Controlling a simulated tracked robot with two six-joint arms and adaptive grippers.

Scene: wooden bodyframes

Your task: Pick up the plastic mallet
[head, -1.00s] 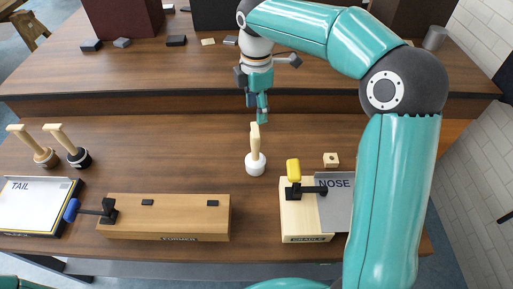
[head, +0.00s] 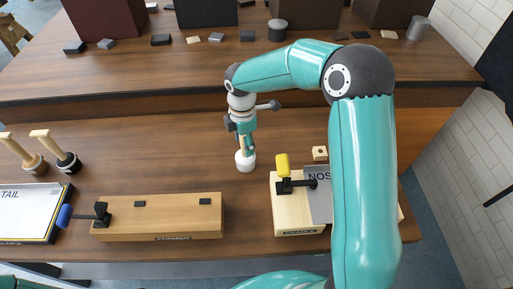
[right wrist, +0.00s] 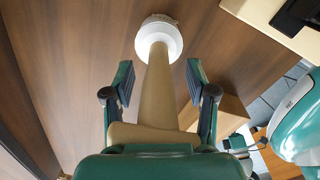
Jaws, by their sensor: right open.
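The plastic mallet has a round white head (head: 245,161) and a pale wooden handle. It stands upright on its head in the middle of the near table. My right gripper (head: 245,142) is over it, pointing down. In the right wrist view the gripper's two fingers (right wrist: 160,76) are open, one on each side of the handle (right wrist: 157,98), with a gap to it on both sides. The white head (right wrist: 160,36) lies beyond the fingertips. My left gripper is not in view.
Two other mallets (head: 34,162) (head: 69,162) stand at the left. A wooden former block (head: 160,222) with a blue-handled clamp, a cradle (head: 290,207) with a yellow-handled clamp and a tail board (head: 25,212) line the front. A raised shelf (head: 150,85) runs behind.

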